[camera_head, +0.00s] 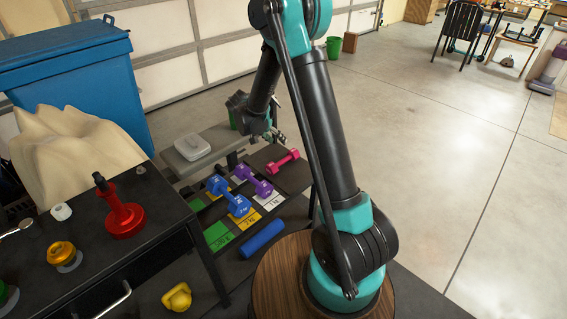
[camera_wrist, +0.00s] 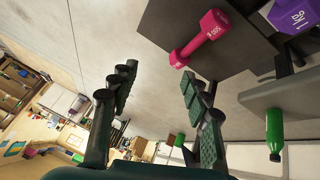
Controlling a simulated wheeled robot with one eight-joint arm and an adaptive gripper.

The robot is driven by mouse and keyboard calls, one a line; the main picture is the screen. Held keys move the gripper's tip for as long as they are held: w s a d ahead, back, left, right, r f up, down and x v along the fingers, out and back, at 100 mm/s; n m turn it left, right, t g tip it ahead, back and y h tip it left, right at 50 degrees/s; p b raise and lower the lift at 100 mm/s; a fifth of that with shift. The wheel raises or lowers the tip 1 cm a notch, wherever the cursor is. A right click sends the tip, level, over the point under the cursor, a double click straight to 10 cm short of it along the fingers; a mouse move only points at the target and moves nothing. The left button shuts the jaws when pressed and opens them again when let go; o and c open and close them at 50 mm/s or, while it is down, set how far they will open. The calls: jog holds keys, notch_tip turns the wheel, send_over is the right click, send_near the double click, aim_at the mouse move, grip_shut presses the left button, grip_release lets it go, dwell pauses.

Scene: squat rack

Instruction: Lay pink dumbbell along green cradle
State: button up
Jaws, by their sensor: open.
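The pink dumbbell (camera_head: 283,161) lies on a dark mat beyond the row of cradles in the head view. It also shows at the upper right in the wrist view (camera_wrist: 201,38). The green cradle (camera_head: 218,236) is at the near left end of the row, with white lettering and no dumbbell on it. My gripper (camera_head: 272,134) is above and left of the pink dumbbell in the head view. In the wrist view my gripper (camera_wrist: 158,86) has its fingers apart with nothing between them, and the pink dumbbell is outside them.
A purple dumbbell (camera_head: 253,181) and a blue dumbbell (camera_head: 228,196) lie on neighbouring cradles. A blue roller (camera_head: 262,239) lies near the green cradle. A black table (camera_head: 140,225) stands left. A green bottle (camera_wrist: 274,135) shows in the wrist view.

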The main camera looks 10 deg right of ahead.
jog(key=w+a+f+m+h, duration=0.2)
jog(key=w+a+f+m, duration=0.1)
jog(key=w+a+f, duration=0.45)
send_near(280, 161)
jog(key=shift+t, duration=0.4)
jog(key=x, duration=0.4)
jog(key=shift+w+d+f, duration=0.2)
jog(key=shift+d, duration=0.1)
jog(key=shift+s+f+x, duration=0.1)
jog(key=shift+s+x, duration=0.05)
jog(key=shift+x, duration=1.2)
jog(key=shift+s+f+x, duration=0.1)
jog(key=shift+s+x, duration=0.05)
jog(key=shift+x, duration=1.2)
jog(key=shift+a, duration=0.1)
grip_shut()
